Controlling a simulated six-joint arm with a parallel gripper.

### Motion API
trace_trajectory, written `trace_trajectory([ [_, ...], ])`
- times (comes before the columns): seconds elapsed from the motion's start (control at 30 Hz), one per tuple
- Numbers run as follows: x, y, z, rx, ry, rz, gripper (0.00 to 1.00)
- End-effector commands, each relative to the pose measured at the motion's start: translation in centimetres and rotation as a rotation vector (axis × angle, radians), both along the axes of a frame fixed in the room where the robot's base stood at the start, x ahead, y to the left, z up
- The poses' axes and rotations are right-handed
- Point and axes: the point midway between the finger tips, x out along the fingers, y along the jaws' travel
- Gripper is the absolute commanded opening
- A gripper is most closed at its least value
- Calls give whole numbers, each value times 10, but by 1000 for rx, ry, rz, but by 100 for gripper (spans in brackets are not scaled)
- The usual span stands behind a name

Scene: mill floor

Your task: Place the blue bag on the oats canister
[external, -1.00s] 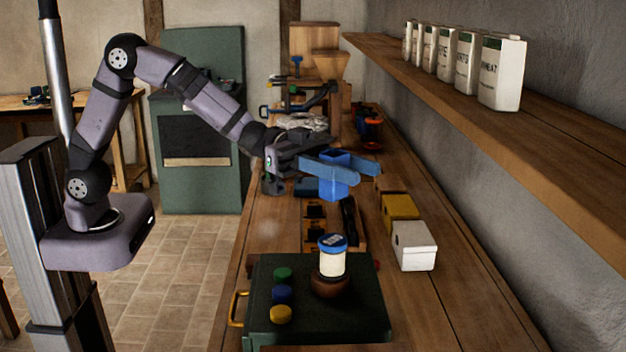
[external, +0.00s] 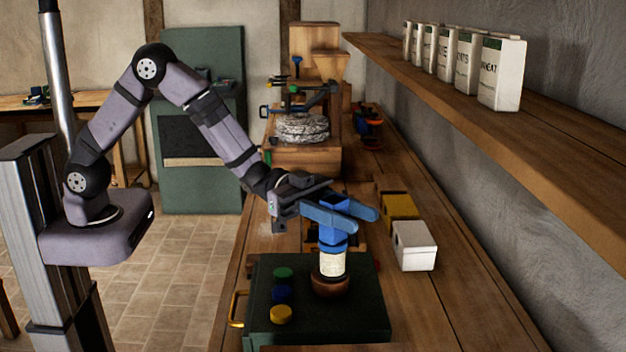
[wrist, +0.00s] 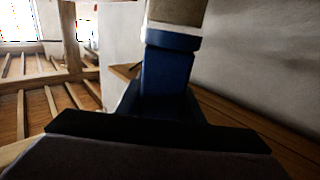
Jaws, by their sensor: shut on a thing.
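My gripper (external: 345,212), with long blue fingers, is shut on a small blue box-shaped bag (external: 333,238). It holds the bag upright directly over a cream jar with a blue lid (external: 332,264) in a brown round base on a green machine. The bag's underside is at or very near the lid; I cannot tell if they touch. The wrist view shows the bag (wrist: 166,80) meeting the blue lid (wrist: 172,40). The jar's label is unreadable. On the shelf, one white canister (external: 467,65) bears lettering that looks like OATS.
Several other white canisters (external: 501,75) line the shelf.

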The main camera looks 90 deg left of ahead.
Motion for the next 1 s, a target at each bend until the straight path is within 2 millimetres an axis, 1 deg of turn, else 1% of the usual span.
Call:
trace_trajectory([
  [0.17, 0, 0, 1, -1, -2, 0, 10],
  [0.33, 0, 0, -4, -1, -2, 0, 10],
  [0.37, 0, 0, -3, -1, -1, 0, 39],
  [0.4, 0, 0, -3, -1, -1, -1, 48],
  [0.43, 0, 0, -3, -1, -1, -1, 53],
  [0.73, 0, 0, -2, -1, -1, -1, 53],
  [0.87, 0, 0, 3, -1, -1, -1, 53],
  [0.9, -2, 3, 0, 0, 0, 1, 53],
  [1.0, -10, 11, -1, 0, -1, 1, 53],
])
